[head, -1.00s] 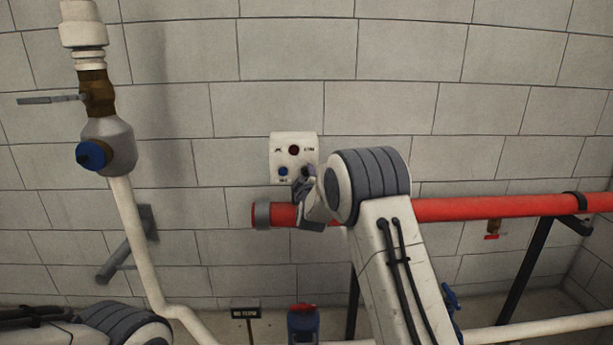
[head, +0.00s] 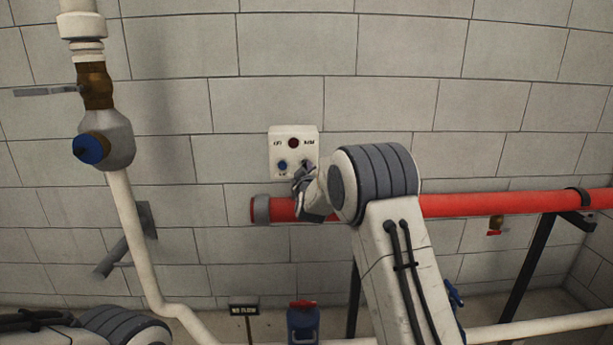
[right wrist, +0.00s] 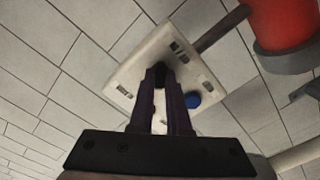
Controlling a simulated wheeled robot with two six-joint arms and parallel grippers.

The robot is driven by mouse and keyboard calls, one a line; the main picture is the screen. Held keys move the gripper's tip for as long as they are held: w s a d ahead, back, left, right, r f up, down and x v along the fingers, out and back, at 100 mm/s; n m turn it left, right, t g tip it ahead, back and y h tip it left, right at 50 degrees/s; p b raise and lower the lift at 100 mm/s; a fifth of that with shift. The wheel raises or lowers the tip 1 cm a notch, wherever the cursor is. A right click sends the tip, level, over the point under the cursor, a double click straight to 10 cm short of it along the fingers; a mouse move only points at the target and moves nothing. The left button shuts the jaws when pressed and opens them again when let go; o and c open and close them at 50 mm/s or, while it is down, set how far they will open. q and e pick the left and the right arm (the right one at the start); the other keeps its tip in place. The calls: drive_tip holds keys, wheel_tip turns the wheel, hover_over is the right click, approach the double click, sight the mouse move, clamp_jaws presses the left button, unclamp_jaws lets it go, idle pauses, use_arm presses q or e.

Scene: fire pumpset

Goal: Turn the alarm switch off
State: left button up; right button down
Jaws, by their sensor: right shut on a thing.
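The alarm panel (head: 276,136) is a white box on the block wall. It carries a red round lamp (head: 293,143), a blue button (head: 283,166) and a small dark switch at its lower right. My right gripper (head: 303,172) is at that lower right corner and partly covers the switch. In the right wrist view the dark fingers (right wrist: 163,76) are shut on the black switch knob (right wrist: 160,70), beside the blue button (right wrist: 193,99). The switch's exact angle is hidden by the fingers. My left gripper is out of view; only part of my left arm shows at lower left.
A red pipe (head: 480,205) with a grey end cap (head: 261,209) runs just below the panel, close to my right gripper. A white pipe with a blue-capped valve (head: 90,149) stands at left. A small sign (head: 243,309) and a blue-and-red fitting (head: 303,320) are below.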

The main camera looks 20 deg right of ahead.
drive_tip(key=shift+m+b, duration=2.95)
drive_tip(key=shift+m, duration=1.25)
drive_tip(key=c, duration=0.9)
unclamp_jaws()
drive_tip(key=shift+s+a, duration=0.1)
drive_tip(key=b+v, duration=0.1)
drive_tip(key=v, duration=0.9)
drive_tip(key=shift+s+r, duration=0.1)
drive_tip(key=shift+s, duration=0.05)
